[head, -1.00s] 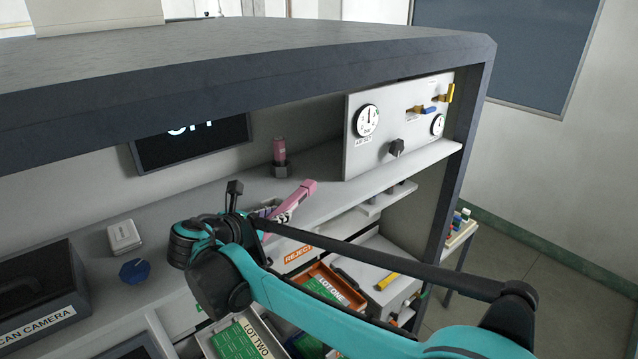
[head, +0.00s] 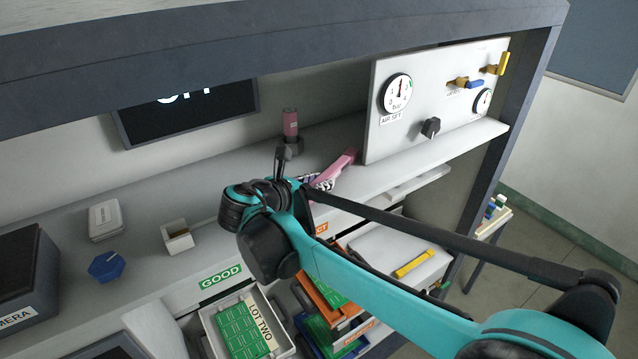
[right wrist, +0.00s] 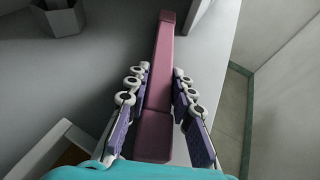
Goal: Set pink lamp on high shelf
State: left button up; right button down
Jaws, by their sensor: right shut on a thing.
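The pink lamp (head: 341,168) is a long slim bar, held over the grey shelf (head: 460,150) just left of the white gauge panel. My right gripper (head: 318,182) is shut on it. In the right wrist view the lamp (right wrist: 163,60) lies lengthwise between the purple-padded fingers (right wrist: 162,78), its far end pointing away from me. I cannot tell whether it touches the shelf. A second pink item, a short cylinder (head: 290,124), stands upright in a dark holder (head: 290,148) behind the gripper. My left gripper is not in view.
The gauge panel (head: 400,130) stands close to the right of the lamp. Labelled trays (head: 205,325) sit below. A dark overhead beam (head: 230,65) crosses above.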

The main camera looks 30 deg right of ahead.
jog(key=shift+w+a, duration=0.1)
jog(key=shift+s, duration=0.2)
jog(key=shift+s+f, duration=0.1)
jog(key=shift+s, duration=0.25)
jog(key=c, duration=1.3)
grip_release()
jog(key=shift+w, duration=0.35)
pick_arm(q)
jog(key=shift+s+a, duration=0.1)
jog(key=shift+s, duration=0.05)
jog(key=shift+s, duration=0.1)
pick_arm(e)
jog(key=shift+s, duration=0.15)
jog(key=shift+a+r, duration=0.15)
jog(key=shift+r, duration=0.2)
pick_arm(q)
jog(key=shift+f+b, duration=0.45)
jog(key=shift+b, duration=0.1)
pick_arm(e)
jog(key=v, duration=1.1)
jog(key=shift+s+a+r, duration=0.2)
jog(key=shift+a, duration=0.1)
